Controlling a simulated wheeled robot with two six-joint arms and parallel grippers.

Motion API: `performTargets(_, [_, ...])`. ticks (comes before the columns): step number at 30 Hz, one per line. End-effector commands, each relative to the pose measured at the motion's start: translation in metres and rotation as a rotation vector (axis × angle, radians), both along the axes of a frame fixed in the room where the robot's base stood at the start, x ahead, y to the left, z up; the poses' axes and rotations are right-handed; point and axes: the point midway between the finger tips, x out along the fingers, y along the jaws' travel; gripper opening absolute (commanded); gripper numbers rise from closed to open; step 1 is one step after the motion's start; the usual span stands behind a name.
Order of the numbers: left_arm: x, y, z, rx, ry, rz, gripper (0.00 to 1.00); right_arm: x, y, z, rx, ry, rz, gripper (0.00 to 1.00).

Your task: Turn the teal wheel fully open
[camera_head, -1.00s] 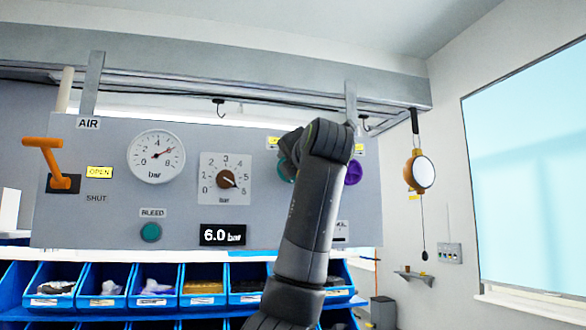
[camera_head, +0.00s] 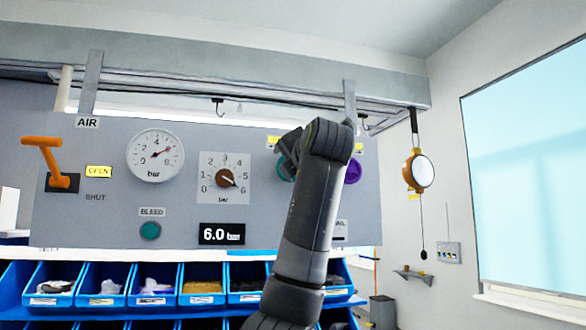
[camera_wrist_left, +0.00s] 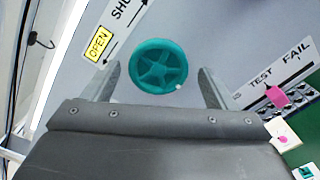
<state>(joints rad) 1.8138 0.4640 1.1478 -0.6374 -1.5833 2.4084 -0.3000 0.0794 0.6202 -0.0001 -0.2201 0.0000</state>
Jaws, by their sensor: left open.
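The teal wheel (camera_wrist_left: 158,66) is a round handwheel with a star of spokes on the grey panel, seen whole in the left wrist view. A white dot marks its lower right rim. My left gripper (camera_wrist_left: 160,86) is open, with one finger on each side of the wheel and gaps between fingers and rim. I cannot tell how far the fingertips stand off the panel. In the head view my arm hides most of the wheel, and a teal sliver (camera_head: 284,168) shows beside my dark wrist. My right gripper is not in view.
A yellow OPEN label (camera_wrist_left: 98,44) and an arrowed SHUT label sit beside the wheel. A purple knob (camera_head: 353,171) is right of my wrist. The panel also carries an orange lever (camera_head: 44,155), a gauge (camera_head: 155,155) and a selector dial (camera_head: 225,178). Blue bins (camera_head: 205,290) stand below.

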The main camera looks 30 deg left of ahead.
Motion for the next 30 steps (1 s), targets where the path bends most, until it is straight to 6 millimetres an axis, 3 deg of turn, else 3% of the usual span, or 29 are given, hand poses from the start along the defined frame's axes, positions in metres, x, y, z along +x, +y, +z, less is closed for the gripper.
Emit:
performTargets(8, [-0.015,-0.017,-0.002,0.002,-0.005,-0.002,0.79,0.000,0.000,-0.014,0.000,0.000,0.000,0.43])
performTargets(21, [-0.083,-0.098,-0.003,0.003,-0.004,-0.004,0.79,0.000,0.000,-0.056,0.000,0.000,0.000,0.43])
performTargets(30, [-0.110,-0.130,-0.001,0.001,0.000,-0.001,0.79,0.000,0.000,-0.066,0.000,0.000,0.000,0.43])
